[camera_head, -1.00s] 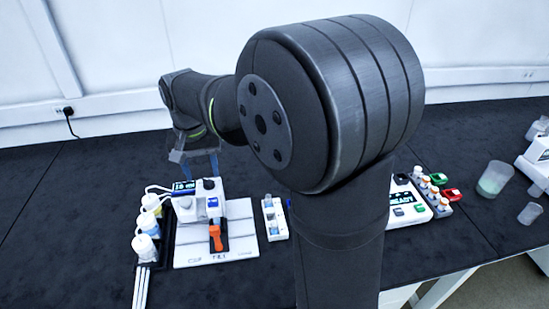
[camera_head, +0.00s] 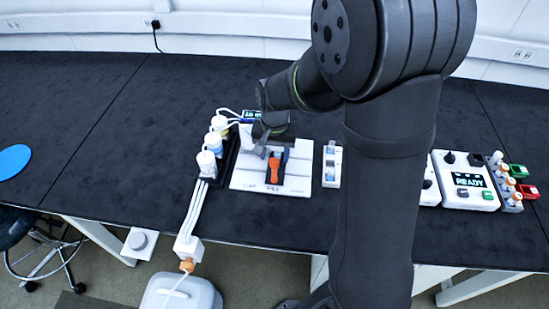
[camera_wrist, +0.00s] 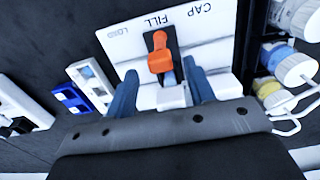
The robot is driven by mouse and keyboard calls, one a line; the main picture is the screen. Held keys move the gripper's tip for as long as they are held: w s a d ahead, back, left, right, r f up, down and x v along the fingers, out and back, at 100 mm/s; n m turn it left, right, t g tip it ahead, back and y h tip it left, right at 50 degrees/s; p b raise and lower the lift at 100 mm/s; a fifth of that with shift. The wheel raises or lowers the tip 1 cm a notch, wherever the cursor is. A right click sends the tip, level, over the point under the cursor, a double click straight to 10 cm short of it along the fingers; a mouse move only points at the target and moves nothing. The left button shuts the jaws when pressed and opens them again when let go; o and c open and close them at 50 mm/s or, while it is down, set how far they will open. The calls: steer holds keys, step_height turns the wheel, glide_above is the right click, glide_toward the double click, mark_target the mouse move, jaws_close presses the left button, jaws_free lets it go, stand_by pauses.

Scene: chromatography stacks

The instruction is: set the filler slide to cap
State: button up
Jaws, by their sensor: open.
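The filler has a pale base plate (camera_head: 240,178) with CAP, FILL and LOAD printed along its front edge. In the wrist view the plate (camera_wrist: 212,52) shows the same labels, upside down. The slide is an orange handle (camera_head: 274,168) on a black track, lined up with FILL, the middle label. In the wrist view the orange handle (camera_wrist: 161,60) lies just ahead of and between the fingertips. My gripper (camera_wrist: 161,75) is open, its two blue fingers spread either side of the track, holding nothing. In the head view my wrist hides most of the filler's rear.
White-capped bottles (camera_head: 206,162) stand in a black rack close left of the filler, with tubes running forward. A small white holder (camera_head: 332,165) stands close right. Further right are a white device (camera_head: 463,182) and small vials. Dark bench is free at the left.

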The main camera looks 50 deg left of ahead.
steer(key=shift+f, duration=1.35)
steer(key=shift+c, duration=0.4)
jaws_close()
steer(key=s+a, duration=0.5)
steer(key=shift+s+a, duration=0.35)
steer(key=shift+a, duration=0.05)
steer(key=shift+o, duration=0.4)
jaws_free()
step_height(320, 180, up, 18)
steer(key=shift+f, duration=0.25)
steer(key=shift+f, duration=0.15)
